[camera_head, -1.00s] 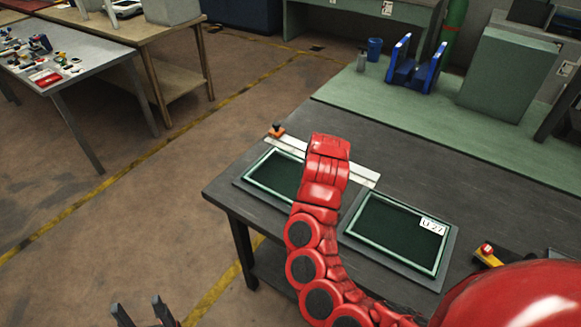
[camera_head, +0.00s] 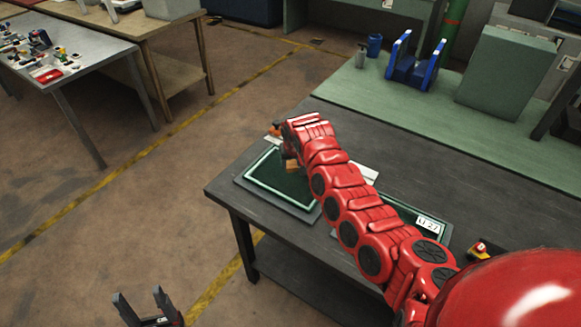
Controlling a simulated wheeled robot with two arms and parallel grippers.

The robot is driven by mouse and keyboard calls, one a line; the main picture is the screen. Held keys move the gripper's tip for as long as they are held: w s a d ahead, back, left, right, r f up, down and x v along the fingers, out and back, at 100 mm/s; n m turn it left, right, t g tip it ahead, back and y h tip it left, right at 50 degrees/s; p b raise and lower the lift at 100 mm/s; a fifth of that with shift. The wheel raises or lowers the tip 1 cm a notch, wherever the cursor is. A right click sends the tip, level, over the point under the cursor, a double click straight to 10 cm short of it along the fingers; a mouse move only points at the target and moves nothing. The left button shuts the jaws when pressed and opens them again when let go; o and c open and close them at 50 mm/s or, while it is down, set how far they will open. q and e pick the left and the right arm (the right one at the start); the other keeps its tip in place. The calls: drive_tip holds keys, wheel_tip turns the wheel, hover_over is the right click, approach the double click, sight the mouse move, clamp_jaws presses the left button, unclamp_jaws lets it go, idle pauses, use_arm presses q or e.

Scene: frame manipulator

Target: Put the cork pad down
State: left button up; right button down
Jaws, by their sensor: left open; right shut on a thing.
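My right arm reaches across the dark table, and its gripper (camera_head: 288,155) is over the far edge of the left green-framed panel (camera_head: 278,186). A small brown piece, which looks like the cork pad (camera_head: 292,166), shows at the gripper, which is shut on it. The fingers are mostly hidden, and I cannot tell whether the pad touches the panel. My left gripper (camera_head: 147,306) is open and empty, low at the left over the floor, away from the table.
A second framed panel (camera_head: 400,212) labelled "U 27" lies partly behind my arm. A pale strip with an orange piece (camera_head: 274,130) lies behind the panels. A blue stand (camera_head: 413,68) is on the green mat.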

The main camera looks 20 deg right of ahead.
sight(291, 166)
drive_tip(key=shift+w+r, duration=0.2)
drive_tip(key=shift+w, duration=0.1)
drive_tip(key=shift+w+f+p, duration=0.1)
drive_tip(key=shift+f+p, duration=0.15)
drive_tip(key=shift+p, duration=0.25)
wheel_tip(291, 166, down, 2)
drive_tip(key=shift+f+p, duration=0.25)
drive_tip(key=shift+p, duration=0.15)
drive_tip(key=shift+f, duration=0.4)
drive_tip(key=shift+f, duration=0.1)
drive_tip(key=shift+c, duration=1.8)
unclamp_jaws()
